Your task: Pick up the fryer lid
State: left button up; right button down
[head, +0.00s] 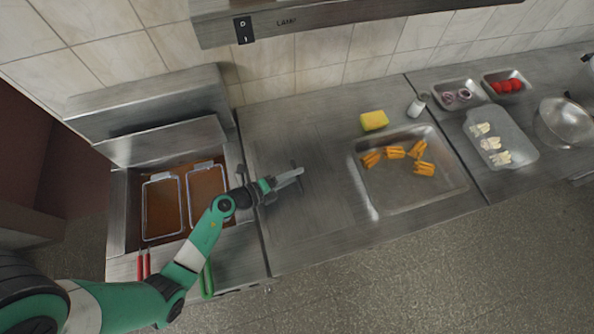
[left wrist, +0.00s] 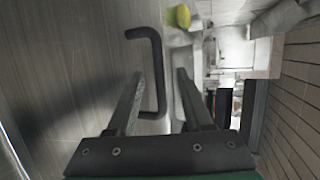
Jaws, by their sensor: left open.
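The fryer lid (head: 318,208) appears as a flat, brushed steel plate on the counter, right of the fryer. Its dark bar handle (left wrist: 157,50) shows clearly in the left wrist view, standing out from the steel surface. My left gripper (head: 298,173) is over the lid, at its handle. In the left wrist view my left gripper (left wrist: 160,74) is open, and the handle's long bar appears between the two fingers. I cannot tell whether a finger touches it. The gripper hides part of the handle in the head view. My right gripper is not in view.
The fryer (head: 118,213) with two wire baskets (head: 162,207) in brown oil stands left. A yellow sponge (head: 374,120) and a tray (head: 400,199) with orange food pieces lie right of the lid. Red-handled tools (head: 143,264) lie in front of the fryer. A hood (head: 340,17) hangs above.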

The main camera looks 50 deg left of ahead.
pick_arm(q)
jog(key=shift+x, duration=1)
grip_shut()
jog(key=shift+r, duration=0.1)
dwell(0.5)
